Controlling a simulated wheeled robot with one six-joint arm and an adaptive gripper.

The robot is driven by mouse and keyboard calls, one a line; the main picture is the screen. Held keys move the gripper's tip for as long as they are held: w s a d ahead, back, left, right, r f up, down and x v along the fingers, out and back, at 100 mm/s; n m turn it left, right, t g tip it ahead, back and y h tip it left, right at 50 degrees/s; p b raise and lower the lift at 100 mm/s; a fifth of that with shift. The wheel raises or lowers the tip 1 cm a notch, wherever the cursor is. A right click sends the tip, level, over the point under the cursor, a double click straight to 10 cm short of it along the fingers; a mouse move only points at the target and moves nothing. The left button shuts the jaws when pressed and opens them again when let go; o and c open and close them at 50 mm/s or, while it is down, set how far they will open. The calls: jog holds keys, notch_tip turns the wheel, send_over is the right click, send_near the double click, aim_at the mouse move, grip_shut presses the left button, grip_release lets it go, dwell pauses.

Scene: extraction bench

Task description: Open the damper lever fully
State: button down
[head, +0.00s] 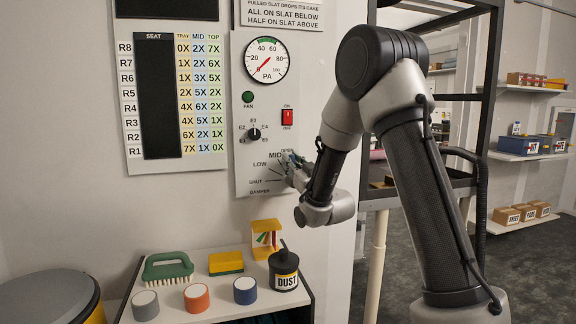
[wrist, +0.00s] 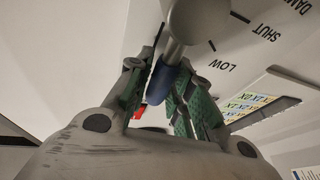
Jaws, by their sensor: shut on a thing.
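The damper lever shows in the wrist view as a grey rod and rounded hub (wrist: 188,20) with a blue grip (wrist: 158,82). My gripper (wrist: 165,95) has its green-padded fingers closed around the blue grip. In the head view my gripper (head: 290,163) is at the lower right of the grey control panel (head: 243,110), beside the damper scale. SHUT, LOW and MID marks are readable there. My gripper and wrist hide most of the lever, so its exact setting cannot be told.
Above the scale are a selector knob (head: 254,134), a red switch (head: 287,117) and a PA gauge (head: 267,60). Below, a white-topped bench (head: 245,308) holds a brush (head: 167,267), a black DUST pot (head: 284,270) and several coloured jars. A dark shelf rack (head: 487,110) stands right.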

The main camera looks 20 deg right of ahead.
jog(key=shift+d+m+h, duration=0.3)
jog(key=shift+m, duration=0.4)
jog(key=c, duration=1.3)
grip_release()
jog(key=shift+d, duration=0.1)
jog(key=shift+o, duration=0.2)
jog(key=v, duration=0.7)
jog(key=shift+s+f, duration=0.2)
